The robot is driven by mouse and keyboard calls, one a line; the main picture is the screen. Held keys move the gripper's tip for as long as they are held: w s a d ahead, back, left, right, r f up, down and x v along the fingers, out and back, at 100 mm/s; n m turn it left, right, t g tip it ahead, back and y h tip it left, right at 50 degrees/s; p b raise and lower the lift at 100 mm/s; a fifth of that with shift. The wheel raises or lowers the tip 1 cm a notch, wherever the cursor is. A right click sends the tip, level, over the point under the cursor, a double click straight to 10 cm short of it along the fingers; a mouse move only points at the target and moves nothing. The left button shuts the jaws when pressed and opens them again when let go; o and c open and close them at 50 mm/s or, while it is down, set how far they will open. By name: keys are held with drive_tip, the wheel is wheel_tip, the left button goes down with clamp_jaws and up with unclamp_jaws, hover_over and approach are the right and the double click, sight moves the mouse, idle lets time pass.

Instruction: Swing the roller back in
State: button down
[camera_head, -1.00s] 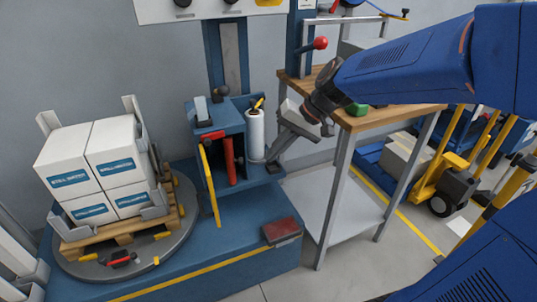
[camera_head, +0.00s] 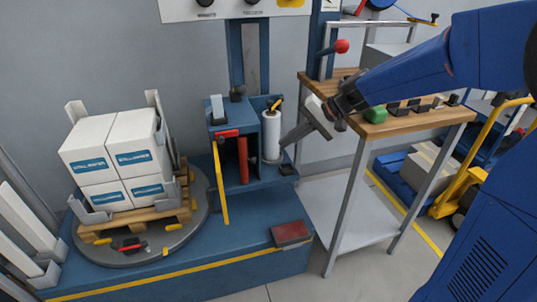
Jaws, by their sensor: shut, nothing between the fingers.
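The wrapper's blue film carriage (camera_head: 228,150) stands on the mast at the back centre. A red roller (camera_head: 243,160) stands upright in its front opening, to the left of the white film roll (camera_head: 271,135). A yellow-edged bar (camera_head: 220,183) hangs at the carriage's left front. I cannot tell how far the roller is swung out. My gripper (camera_head: 286,143) is shut and empty, just right of the film roll. It points down and left; whether its tip touches the carriage is unclear.
A wooden-topped bench (camera_head: 440,115) with a green block (camera_head: 375,115) stands under my arm. White boxes (camera_head: 118,160) on a pallet sit on the turntable (camera_head: 140,250) at left. Floor shows at lower right.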

sight(242, 161)
drive_tip(key=x, duration=1)
drive_tip(key=shift+s+a, duration=0.1)
drive_tip(key=shift+a, duration=0.05)
drive_tip(key=shift+s+a+m+t+h, duration=0.15)
drive_tip(key=shift+s+a+m+t, duration=0.15)
drive_tip(key=shift+a+m+t, duration=0.4)
drive_tip(key=shift+s+a+m+t+h, duration=0.15)
drive_tip(key=shift+s+a+m+t, duration=0.35)
drive_tip(key=shift+m, duration=0.3)
drive_tip(key=a+m+t+h, duration=0.1)
drive_tip(key=a+m+t, duration=0.1)
drive_tip(key=m, duration=0.1)
drive_tip(key=shift+a, duration=0.3)
drive_tip(key=shift+a+h, duration=0.25)
drive_tip(key=shift+h, duration=0.05)
drive_tip(key=shift+w+a, duration=0.25)
drive_tip(key=shift+a, duration=0.6)
drive_tip(key=shift+w+a, duration=0.25)
drive_tip(key=shift+a, duration=0.55)
drive_tip(key=shift+w+a, duration=0.2)
drive_tip(key=shift+a, duration=0.65)
drive_tip(key=shift+r, duration=0.15)
